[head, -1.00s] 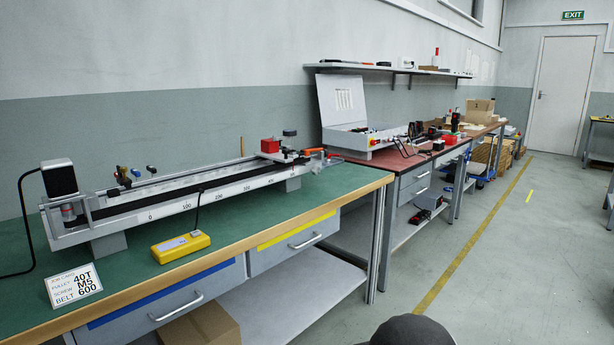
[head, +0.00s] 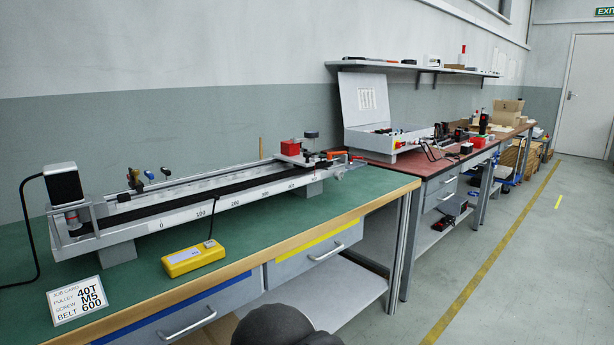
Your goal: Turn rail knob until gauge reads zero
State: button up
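A long grey rail (head: 230,193) with a printed scale and a dark belt lies on the green bench. At its far right end are a carriage with a red block (head: 290,147), a black-topped post (head: 311,135) and an orange handle (head: 338,155). Small parts with dark, blue and yellow tops (head: 150,176) stand behind the rail's left part. A yellow box (head: 193,258) with a small display and a cable lies in front of the rail; its reading is too small to tell. I cannot tell which part is the rail knob.
A black motor (head: 63,185) stands at the rail's left end. A job card (head: 77,300) stands near the bench's front left. The green bench top (head: 350,195) is clear at right. A red-topped bench (head: 425,165) with an open case stands beyond. The floor at right is open.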

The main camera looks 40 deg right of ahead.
aim_at(339, 175)
jog(key=z, duration=0.25)
jog(key=i, duration=0.55)
jog(key=z, duration=0.45)
